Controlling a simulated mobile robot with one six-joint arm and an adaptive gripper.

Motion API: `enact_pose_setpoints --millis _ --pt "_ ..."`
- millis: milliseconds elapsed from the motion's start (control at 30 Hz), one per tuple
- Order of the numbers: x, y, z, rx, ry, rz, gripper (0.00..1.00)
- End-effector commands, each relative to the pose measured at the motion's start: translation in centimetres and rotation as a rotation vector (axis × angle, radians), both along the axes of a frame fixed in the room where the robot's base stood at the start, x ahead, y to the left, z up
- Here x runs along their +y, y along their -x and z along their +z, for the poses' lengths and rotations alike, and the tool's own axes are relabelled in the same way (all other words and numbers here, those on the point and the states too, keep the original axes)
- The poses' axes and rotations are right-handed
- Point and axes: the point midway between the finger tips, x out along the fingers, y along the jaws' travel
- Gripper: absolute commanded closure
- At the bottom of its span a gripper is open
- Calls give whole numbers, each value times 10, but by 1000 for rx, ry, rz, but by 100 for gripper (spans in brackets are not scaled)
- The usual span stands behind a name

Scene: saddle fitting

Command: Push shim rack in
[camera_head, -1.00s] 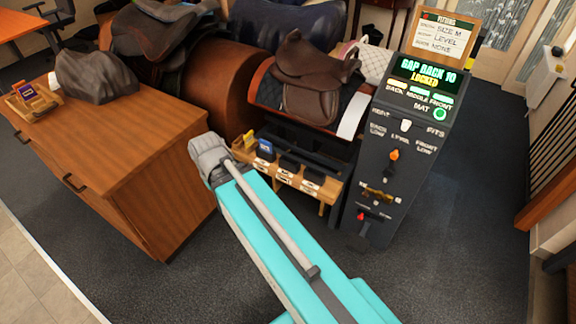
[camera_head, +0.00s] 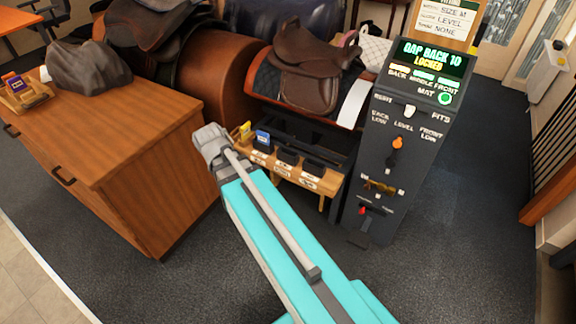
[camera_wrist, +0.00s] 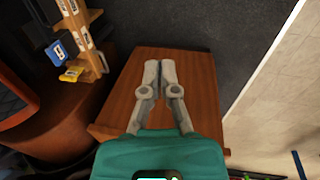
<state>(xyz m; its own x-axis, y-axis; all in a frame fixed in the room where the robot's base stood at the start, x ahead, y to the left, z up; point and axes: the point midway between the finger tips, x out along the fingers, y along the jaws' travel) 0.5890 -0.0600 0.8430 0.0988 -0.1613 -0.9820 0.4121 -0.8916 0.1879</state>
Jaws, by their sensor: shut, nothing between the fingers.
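The shim rack (camera_head: 318,184) is a light wooden tray with white labels, sticking out low at the front of the saddle stand. It holds a yellow shim (camera_head: 244,130), a blue shim (camera_head: 262,139) and dark shims. In the wrist view the rack (camera_wrist: 97,62) is at the upper left, with the blue shim (camera_wrist: 57,52) and yellow shim (camera_wrist: 72,74). My gripper (camera_wrist: 160,64) is shut and empty, its fingers side by side, apart from the rack and to its right in that view.
The wooden cabinet (camera_head: 120,150) stands left of the rack and lies behind my fingers in the wrist view. The dark control console (camera_head: 385,190), reading GAP BACK 10 LOCKED, stands right of the rack. A brown saddle (camera_head: 310,70) sits above. Carpet is clear at right.

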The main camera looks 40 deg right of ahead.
Motion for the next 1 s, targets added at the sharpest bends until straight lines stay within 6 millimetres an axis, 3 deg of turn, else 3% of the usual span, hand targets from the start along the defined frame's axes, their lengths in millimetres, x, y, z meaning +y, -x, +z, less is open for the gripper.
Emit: enact_pose_setpoints --millis 33,200,567,1000 --pt "-10 -8 -20 -2 26 48 100" --pt "-42 -28 -48 5 126 239 100" --pt "-111 -65 -105 88 354 639 100" --pt "-196 -102 -166 318 623 1113 100"
